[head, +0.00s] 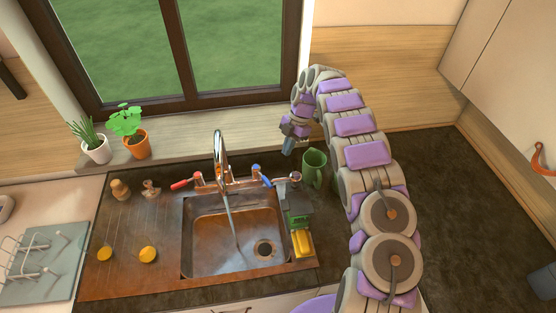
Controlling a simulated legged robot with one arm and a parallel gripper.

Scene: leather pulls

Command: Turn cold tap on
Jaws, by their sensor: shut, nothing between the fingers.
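The blue-handled cold tap (262,176) sits on the right of the sink's mixer, its lever slanting down to the right. The red-handled hot tap (181,184) is on the left, its lever pointing left. The chrome spout (219,152) rises between them, and a stream of water (230,218) falls from it into the sink (205,240). My gripper (287,147) is shut and empty, above and to the right of the blue lever and apart from it. Its fingertips are small in this view.
A green mug (314,167) stands right of the taps, close to my gripper. Two potted plants (136,143) stand on the windowsill. The dark counter at right (450,210) is clear.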

